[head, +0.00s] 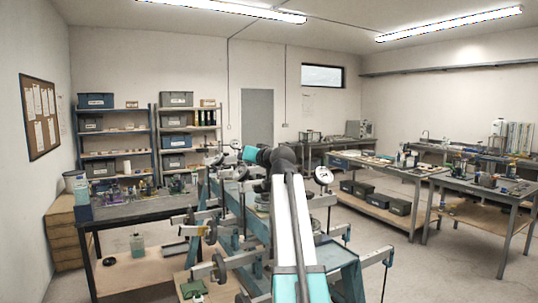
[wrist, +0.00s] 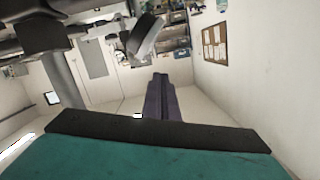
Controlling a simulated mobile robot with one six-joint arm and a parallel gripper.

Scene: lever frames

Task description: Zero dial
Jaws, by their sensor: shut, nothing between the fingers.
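A round dial (head: 323,175) with a white face and dark rim stands on the lever frames, just right of my arm in the head view. Its needle is too small to read. My gripper (wrist: 161,78) shows in the wrist view as two dark fingers lying together, shut and empty. In the head view my arm reaches forward over the frames and hides the gripper. A grey rounded part (wrist: 145,35) is beyond the fingertips in the wrist view, with a visible gap between. I cannot tell whether it is the dial.
Blue-green lever frames (head: 340,256) with grey bars and round weights stand around my arm. A dark workbench (head: 130,209) with bottles is at the left. Another bench (head: 385,169) with bins below is at the right. Floor (head: 430,272) is free at the front right.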

